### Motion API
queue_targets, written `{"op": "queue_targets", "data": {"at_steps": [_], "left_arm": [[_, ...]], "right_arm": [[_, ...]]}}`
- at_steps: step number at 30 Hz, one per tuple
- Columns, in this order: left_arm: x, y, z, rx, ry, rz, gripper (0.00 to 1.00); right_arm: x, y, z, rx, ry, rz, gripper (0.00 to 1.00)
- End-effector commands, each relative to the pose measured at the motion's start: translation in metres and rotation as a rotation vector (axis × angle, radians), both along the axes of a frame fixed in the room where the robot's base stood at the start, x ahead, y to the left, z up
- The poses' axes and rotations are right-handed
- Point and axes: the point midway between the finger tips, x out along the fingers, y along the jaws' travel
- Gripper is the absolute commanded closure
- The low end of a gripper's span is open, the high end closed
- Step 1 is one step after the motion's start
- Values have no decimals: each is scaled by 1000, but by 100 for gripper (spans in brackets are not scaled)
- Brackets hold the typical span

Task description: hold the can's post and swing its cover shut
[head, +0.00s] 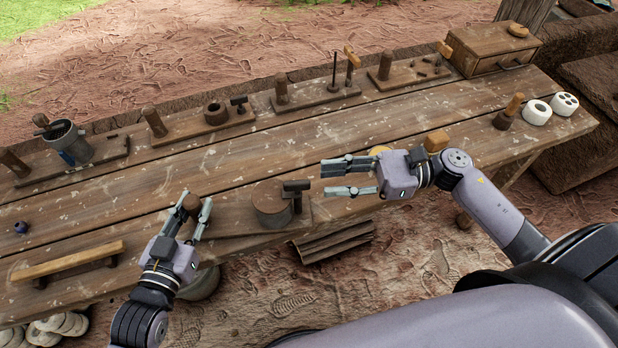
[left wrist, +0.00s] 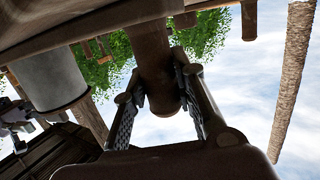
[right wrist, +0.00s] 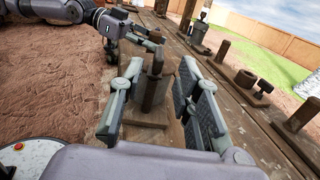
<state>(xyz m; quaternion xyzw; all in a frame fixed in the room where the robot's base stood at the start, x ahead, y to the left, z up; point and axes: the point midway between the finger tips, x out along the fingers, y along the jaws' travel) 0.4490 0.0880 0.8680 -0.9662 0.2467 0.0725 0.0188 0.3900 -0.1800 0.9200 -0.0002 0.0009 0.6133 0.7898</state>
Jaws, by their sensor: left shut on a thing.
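A brown round can (head: 270,208) stands on a wooden board along the table's near edge. A dark T-shaped piece (head: 295,188) stands upright at its right side. The can's top looks flat and brown; I cannot tell how its cover lies. My left gripper (head: 196,208) is shut on the wooden post (head: 190,201) at the board's left end. The post also shows between the fingers in the left wrist view (left wrist: 155,65). My right gripper (head: 323,180) is open and empty, just right of the T-shaped piece, its fingers pointing left toward it.
Along the table's back stand boards with posts, a grey can (head: 68,142), a ring (head: 215,113) and a drawer box (head: 492,48). A wooden bar (head: 68,259) lies at the left. The middle planks are mostly clear.

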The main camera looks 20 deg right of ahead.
Motion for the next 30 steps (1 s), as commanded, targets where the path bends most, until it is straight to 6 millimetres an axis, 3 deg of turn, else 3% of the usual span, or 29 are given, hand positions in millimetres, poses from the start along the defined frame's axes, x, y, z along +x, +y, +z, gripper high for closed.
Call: {"op": "queue_targets", "data": {"at_steps": [3,9,21,30], "left_arm": [[0,0,0,-1,2,-1,100],[0,0,0,-1,2,-1,100],[0,0,0,-1,2,-1,100],[0,0,0,-1,1,-1,100]], "right_arm": [[-6,-22,-1,-1,2,0,69],[-11,-42,0,0,1,0,69],[-12,-44,1,0,-1,1,69],[-12,-44,28,0,-2,1,69]]}}
